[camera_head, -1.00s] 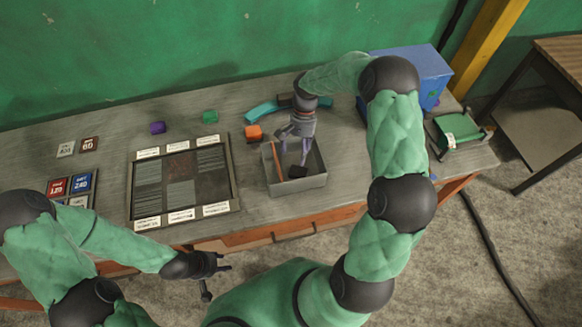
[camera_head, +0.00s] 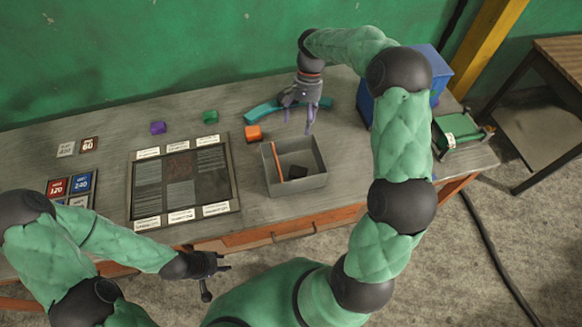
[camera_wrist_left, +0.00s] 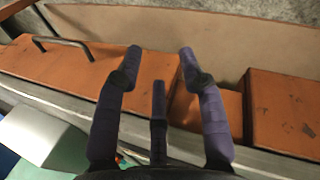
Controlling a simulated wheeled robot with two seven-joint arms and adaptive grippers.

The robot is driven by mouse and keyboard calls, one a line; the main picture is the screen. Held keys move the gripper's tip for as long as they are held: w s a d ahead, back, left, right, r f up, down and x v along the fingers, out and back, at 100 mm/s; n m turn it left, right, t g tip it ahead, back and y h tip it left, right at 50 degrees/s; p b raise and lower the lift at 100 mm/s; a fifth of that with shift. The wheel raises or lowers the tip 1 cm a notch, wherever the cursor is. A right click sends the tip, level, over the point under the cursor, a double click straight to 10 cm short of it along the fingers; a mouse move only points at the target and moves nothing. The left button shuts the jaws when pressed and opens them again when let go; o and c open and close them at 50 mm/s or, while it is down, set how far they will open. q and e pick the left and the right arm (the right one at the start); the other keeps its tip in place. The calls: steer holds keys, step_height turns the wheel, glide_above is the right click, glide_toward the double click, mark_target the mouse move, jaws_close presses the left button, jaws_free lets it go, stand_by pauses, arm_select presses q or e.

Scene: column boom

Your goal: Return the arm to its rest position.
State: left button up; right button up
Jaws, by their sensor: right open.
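My right arm (camera_head: 402,140) reaches over the right part of the bench. Its gripper (camera_head: 298,128) is open and empty, hanging above the bench by the back edge of the grey bin (camera_head: 308,182). A dark block (camera_head: 297,172) lies in the bin, beside an orange strip (camera_head: 277,160). My left gripper (camera_head: 221,270) is in front of the bench, low at the picture's bottom. In the left wrist view its fingers (camera_wrist_left: 160,50) are spread with nothing between them, facing the orange drawer fronts (camera_wrist_left: 80,75).
On the bench are an orange block (camera_head: 253,132), a green block (camera_head: 210,117), a purple block (camera_head: 157,128), a teal curved piece (camera_head: 262,111) and a framed board (camera_head: 234,190) with patches. A blue box (camera_head: 425,65) stands behind my right forearm. A green-topped device (camera_head: 458,128) is at the right end.

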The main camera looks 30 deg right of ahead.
steer(key=shift+r, duration=0.2)
stand_by(0.4)
